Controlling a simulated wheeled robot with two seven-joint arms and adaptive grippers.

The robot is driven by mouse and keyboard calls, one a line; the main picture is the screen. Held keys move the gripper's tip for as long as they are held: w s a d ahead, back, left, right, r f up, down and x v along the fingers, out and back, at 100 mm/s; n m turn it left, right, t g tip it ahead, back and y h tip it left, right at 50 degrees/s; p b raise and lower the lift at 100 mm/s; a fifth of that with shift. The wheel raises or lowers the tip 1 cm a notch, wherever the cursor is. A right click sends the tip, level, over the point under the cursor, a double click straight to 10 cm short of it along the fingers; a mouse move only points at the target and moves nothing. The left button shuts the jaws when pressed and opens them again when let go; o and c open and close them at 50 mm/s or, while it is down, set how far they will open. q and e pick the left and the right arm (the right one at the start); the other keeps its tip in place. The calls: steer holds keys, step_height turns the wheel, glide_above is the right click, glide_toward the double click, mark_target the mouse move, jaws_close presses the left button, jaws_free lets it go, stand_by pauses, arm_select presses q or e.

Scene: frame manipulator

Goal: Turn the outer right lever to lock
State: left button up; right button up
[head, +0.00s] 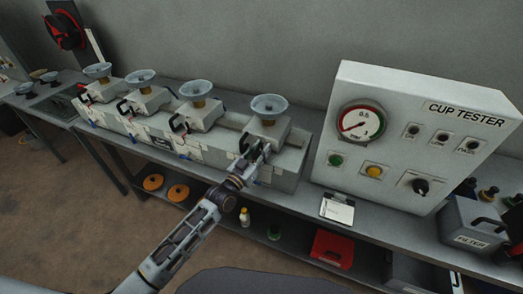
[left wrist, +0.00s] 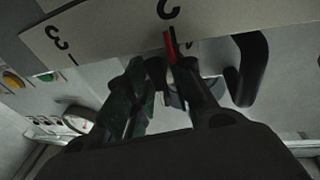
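The outer right unit of the row carries a glass cup (head: 268,104). Its black lever handle (head: 244,142) shows at the front, partly behind my left gripper (head: 262,153). In the left wrist view, the fingers (left wrist: 165,85) reach a light plate with dark letter markings (left wrist: 95,35). A red pointer (left wrist: 170,45) and part of a round grey hub show at the fingertips. A black curved handle (left wrist: 250,70) stands to the right of the fingers. A gap shows between the fingers lower down, but their grip at the tips is unclear. My right gripper is not in view.
More similar units with cups (head: 199,88) stand to the left. A white cup tester box (head: 400,135) with gauge and buttons stands close to the right. A clipboard (head: 337,209) lies on the bench front. A red box (head: 332,248) and orange discs (head: 178,192) are on the lower shelf.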

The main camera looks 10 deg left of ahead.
arm_select(q)
steer(key=v, duration=1.1)
steer(key=shift+s+a, duration=0.2)
steer(key=shift+s, duration=0.05)
steer(key=shift+f, duration=0.1)
stand_by(0.7)
